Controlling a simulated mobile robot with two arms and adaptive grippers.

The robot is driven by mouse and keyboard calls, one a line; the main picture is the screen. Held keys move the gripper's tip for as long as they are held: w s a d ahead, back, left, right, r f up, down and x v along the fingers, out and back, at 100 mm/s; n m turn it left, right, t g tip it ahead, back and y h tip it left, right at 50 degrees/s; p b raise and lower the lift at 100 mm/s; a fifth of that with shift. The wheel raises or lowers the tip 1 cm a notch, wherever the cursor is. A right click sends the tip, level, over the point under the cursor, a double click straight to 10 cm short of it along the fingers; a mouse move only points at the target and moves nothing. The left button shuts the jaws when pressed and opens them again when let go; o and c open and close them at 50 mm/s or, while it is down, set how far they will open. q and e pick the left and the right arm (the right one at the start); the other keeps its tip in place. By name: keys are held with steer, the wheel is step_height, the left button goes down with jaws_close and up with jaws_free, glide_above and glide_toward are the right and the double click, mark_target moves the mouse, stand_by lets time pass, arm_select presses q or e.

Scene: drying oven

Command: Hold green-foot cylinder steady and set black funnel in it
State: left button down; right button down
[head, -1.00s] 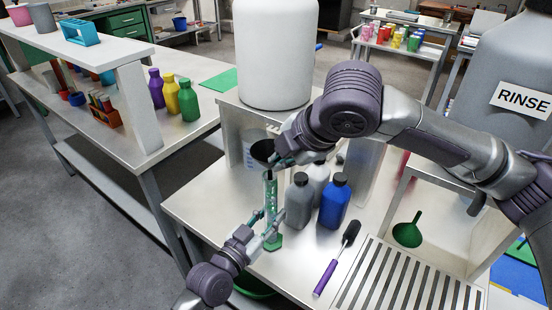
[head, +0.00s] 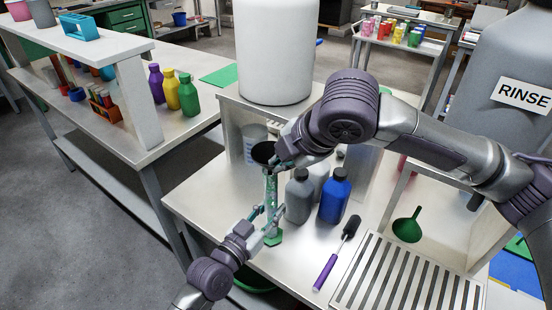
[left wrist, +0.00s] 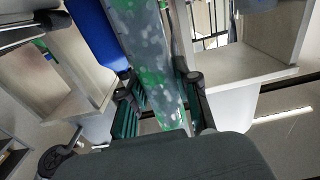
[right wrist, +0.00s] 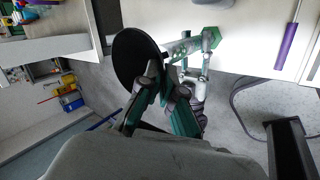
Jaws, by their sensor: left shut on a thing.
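The green-foot cylinder (head: 271,190) stands upright near the front left edge of the steel bench, its green foot (head: 273,237) on the bench top. My left gripper (head: 265,219) is shut on its lower part; the left wrist view shows the clear, speckled cylinder (left wrist: 148,70) between the fingers (left wrist: 160,108). The black funnel (head: 263,151) is at the cylinder's top, and my right gripper (head: 281,163) is at its side. In the right wrist view the funnel's dark mouth (right wrist: 135,60) is by the fingers (right wrist: 160,82), which appear closed on it.
A grey bottle (head: 299,198) and a blue bottle (head: 335,197) stand close right of the cylinder. A purple-handled brush (head: 337,254) and a green funnel (head: 408,226) lie further right, near a slotted drain plate (head: 405,285). A large white container (head: 275,55) stands behind.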

steer(key=shift+d+f, duration=0.1)
steer(key=shift+f, duration=0.6)
steer(key=c, duration=1.2)
jaws_free()
steer(key=shift+c, duration=0.2)
steer(key=shift+r, duration=0.1)
arm_select(q)
steer(key=shift+d, duration=0.15)
steer(key=shift+w+d, duration=0.1)
steer(key=shift+w, duration=0.05)
arm_select(e)
steer(key=v, duration=0.8)
steer(key=shift+s+r, duration=0.2)
steer(key=shift+s, duration=0.15)
